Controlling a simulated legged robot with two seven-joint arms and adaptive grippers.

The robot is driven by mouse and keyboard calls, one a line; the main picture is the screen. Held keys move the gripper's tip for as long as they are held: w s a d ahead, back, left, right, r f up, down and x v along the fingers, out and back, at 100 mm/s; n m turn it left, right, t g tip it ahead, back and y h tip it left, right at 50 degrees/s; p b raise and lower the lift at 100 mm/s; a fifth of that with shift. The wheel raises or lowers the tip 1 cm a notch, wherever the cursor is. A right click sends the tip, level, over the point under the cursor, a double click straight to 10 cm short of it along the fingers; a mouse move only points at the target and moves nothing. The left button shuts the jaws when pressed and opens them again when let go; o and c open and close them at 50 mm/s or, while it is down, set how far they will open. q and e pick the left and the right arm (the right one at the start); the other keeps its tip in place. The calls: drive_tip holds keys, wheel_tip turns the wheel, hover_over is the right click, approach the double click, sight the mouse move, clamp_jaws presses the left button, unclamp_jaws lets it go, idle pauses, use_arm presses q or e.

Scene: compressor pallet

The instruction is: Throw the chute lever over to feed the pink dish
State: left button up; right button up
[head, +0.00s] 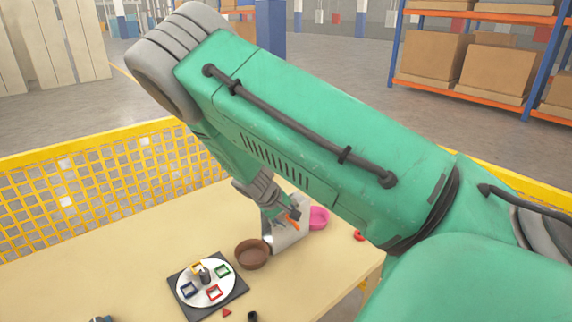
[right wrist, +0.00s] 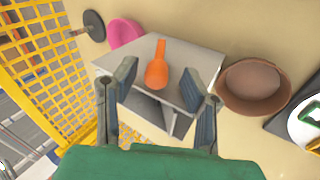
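The grey chute (head: 285,238) stands on the table between the pink dish (head: 318,217) and the brown dish (head: 253,254). Its orange lever (head: 294,226) shows in the right wrist view (right wrist: 157,66) on top of the chute, with the pink dish (right wrist: 124,32) at upper left and the brown dish (right wrist: 253,90) at right. My right gripper (right wrist: 158,84) is open, with one finger on each side of the lever and visible gaps between. In the head view my right arm partly hides this area. A small grey-blue part, perhaps my left gripper (head: 100,319), barely shows at the bottom edge.
A turntable (head: 206,297) with several coloured square frames sits left of the brown dish. A red triangle (head: 227,313) and a small black cylinder (head: 252,317) lie nearby. A yellow mesh fence (head: 90,185) runs behind the table. The table's left part is clear.

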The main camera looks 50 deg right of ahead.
drive_tip(key=v, duration=1.1)
drive_tip(key=shift+a+r, duration=0.25)
drive_tip(key=shift+r, duration=0.1)
drive_tip(key=shift+w+d+f, duration=0.1)
drive_tip(key=shift+w+d, duration=0.05)
